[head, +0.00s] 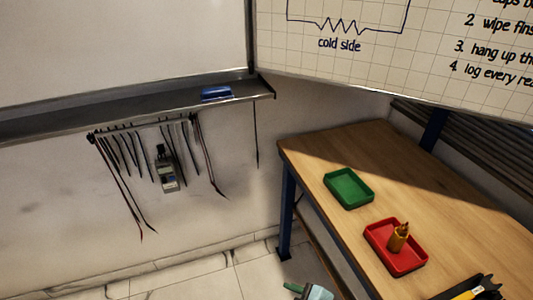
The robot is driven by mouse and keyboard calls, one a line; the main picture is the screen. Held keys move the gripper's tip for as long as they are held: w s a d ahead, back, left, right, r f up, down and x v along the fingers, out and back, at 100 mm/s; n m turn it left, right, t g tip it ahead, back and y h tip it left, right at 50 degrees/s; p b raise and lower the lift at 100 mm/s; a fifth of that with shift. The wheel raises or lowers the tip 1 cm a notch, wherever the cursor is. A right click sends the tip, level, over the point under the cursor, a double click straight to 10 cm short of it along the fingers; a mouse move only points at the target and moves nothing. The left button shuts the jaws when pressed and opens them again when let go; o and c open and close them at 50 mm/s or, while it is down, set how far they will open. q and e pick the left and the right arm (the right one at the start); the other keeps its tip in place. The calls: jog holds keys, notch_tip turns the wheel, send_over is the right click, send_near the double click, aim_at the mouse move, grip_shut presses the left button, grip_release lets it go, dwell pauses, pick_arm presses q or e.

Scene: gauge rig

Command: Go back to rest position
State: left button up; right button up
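Neither of my grippers can be made out in the head view. The wooden workbench (370,150) stands at the right on blue legs. On it a green tray (349,188) is empty. A red tray (378,234) nearer to me holds a small brass-coloured fitting (398,237), which stands upright. A black and yellow object (468,291) is cut off by the bottom edge at the right, and I cannot tell what it is.
A grey ledge (130,113) under the whiteboard carries a blue eraser (216,92). Below it hang several dark leads (120,185) and a handheld meter (166,170). A green and pale-blue object (312,291) is cut off at the bottom. Tiled floor (205,282) shows left of the bench.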

jog(key=s+d+f+m+t+h, duration=0.1)
jog(key=s+d+f+m+h, duration=0.2)
jog(key=s+d+f+m, duration=0.2)
jog(key=s+d+f+m+t+h, duration=0.1)
jog(key=s+d+f+m+h, duration=0.2)
jog(key=s+d, duration=0.7)
notch_tip(320, 180, down, 2)
jog(key=s+m, duration=0.2)
jog(key=m, duration=0.2)
jog(key=shift+s+d, duration=0.15)
jog(key=shift+d, duration=0.15)
